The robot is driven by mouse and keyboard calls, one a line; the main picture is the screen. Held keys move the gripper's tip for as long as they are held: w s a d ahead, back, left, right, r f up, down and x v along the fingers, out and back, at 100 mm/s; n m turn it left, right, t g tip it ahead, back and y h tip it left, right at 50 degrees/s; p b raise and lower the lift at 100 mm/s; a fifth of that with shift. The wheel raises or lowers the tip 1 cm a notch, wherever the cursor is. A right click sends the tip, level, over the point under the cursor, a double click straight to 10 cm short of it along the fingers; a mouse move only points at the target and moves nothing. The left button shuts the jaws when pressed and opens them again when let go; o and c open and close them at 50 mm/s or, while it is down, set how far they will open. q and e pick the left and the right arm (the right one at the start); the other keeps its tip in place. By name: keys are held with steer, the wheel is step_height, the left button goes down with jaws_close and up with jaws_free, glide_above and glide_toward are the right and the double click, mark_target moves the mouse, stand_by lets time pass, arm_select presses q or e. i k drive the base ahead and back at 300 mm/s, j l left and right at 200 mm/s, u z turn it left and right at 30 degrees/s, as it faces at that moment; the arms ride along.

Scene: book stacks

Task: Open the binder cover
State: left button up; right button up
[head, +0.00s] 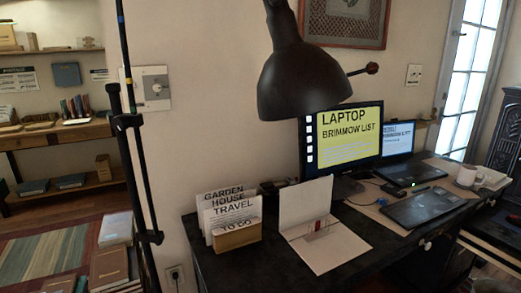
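A white binder (332,250) appears to lie on the dark desk (208,272), near its front edge. One of its panels (305,203) stands up nearly vertical at the back, and the other lies flat. A small clear and red item (322,228) shows near the fold; it is too small to tell what it is. Neither of my grippers shows in the head view, and nothing is seen touching the binder.
A dark lamp (305,80) hangs in front, above the binder. A file holder (236,236) with labelled sheets stands left of it.

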mark_target(301, 205)
steer(key=i+l, duration=0.15)
steer(key=l, duration=0.2)
steer(key=i+l, duration=0.15)
steer(key=l, duration=0.2)
steer(key=i+l+z, duration=0.1)
steer(key=l, duration=0.25)
steer(key=i, duration=0.05)
